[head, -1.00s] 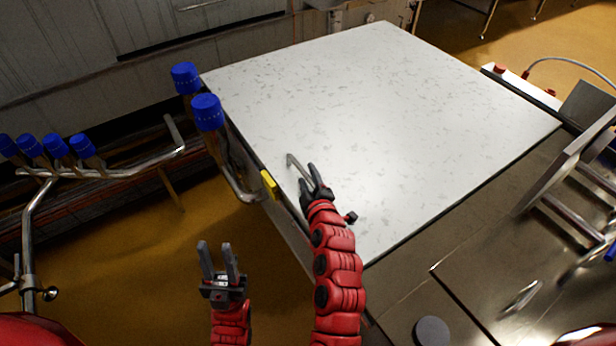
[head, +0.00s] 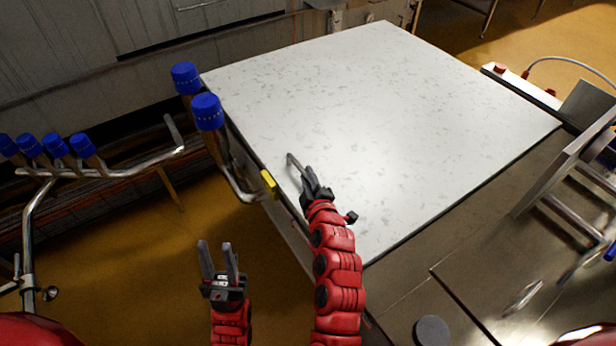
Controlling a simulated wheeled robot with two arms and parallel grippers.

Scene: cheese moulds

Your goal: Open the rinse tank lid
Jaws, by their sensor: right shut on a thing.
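A large white speckled lid (head: 380,110) lies flat and closed over the tank. Its thin metal handle (head: 293,162) is near the left front edge. My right gripper (head: 308,178) is over that edge and shut on the handle, hiding the near part of it. My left gripper (head: 219,264) is open and empty over the floor, left of the tank and apart from it.
Blue-capped pipes (head: 208,115) stand close along the tank's left side, by a yellow block (head: 269,183). More blue-capped pipework (head: 55,147) is at far left. A steel counter (head: 470,265) with a metal frame (head: 565,165) adjoins at right.

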